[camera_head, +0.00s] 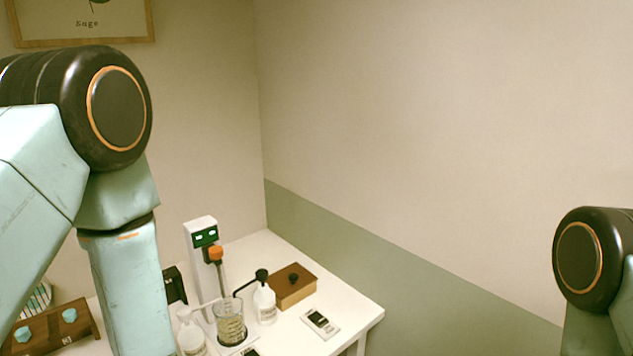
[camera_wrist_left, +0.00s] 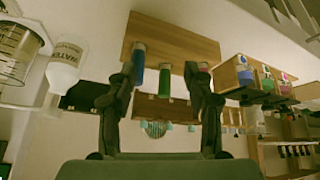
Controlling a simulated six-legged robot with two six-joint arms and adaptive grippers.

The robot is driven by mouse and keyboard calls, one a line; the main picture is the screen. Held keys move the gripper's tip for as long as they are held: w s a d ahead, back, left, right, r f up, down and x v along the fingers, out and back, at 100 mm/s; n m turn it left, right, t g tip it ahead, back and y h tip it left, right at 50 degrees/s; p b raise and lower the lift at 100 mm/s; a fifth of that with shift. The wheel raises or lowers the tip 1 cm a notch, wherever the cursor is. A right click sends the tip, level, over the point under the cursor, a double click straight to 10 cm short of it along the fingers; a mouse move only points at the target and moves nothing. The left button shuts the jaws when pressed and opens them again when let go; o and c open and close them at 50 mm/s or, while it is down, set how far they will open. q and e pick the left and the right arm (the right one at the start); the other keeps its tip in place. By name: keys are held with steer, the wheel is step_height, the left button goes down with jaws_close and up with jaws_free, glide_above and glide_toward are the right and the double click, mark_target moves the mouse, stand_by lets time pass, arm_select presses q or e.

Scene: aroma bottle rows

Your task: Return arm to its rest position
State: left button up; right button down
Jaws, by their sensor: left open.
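My left arm (camera_head: 125,280) hangs down at the left of the head view, and its gripper is below the picture edge. In the left wrist view my left gripper (camera_wrist_left: 166,80) is open, its two dark fingers apart. A wooden board (camera_wrist_left: 170,38) with a blue bottle (camera_wrist_left: 138,68), a green bottle (camera_wrist_left: 166,83) and a partly hidden third bottle shows beyond the fingers. I see nothing clearly held. At the right of the head view only a joint of my right arm (camera_head: 590,258) shows; its gripper is out of view.
A wooden rack (camera_wrist_left: 230,75) with coloured bottles stands at right in the wrist view.

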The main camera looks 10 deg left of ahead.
arm_select(q)
steer(key=s+d+f+m+g+h, duration=0.1)
steer(key=s+d+f+m+h, duration=0.2)
steer(key=s+d+f+m, duration=0.35)
steer(key=s+d+f+m+g+h, duration=0.2)
steer(key=s+d+f+m+h, duration=0.15)
steer(key=s+m, duration=0.55)
step_height(320, 180, down, 24)
steer(key=s+n+b, duration=0.1)
steer(key=s+b, duration=0.1)
steer(key=b, duration=2.1)
steer(key=shift+d+r+y, duration=0.2)
steer(key=shift+d+y, duration=0.15)
arm_select(e)
step_height(320, 180, down, 23)
steer(key=shift+s, duration=0.25)
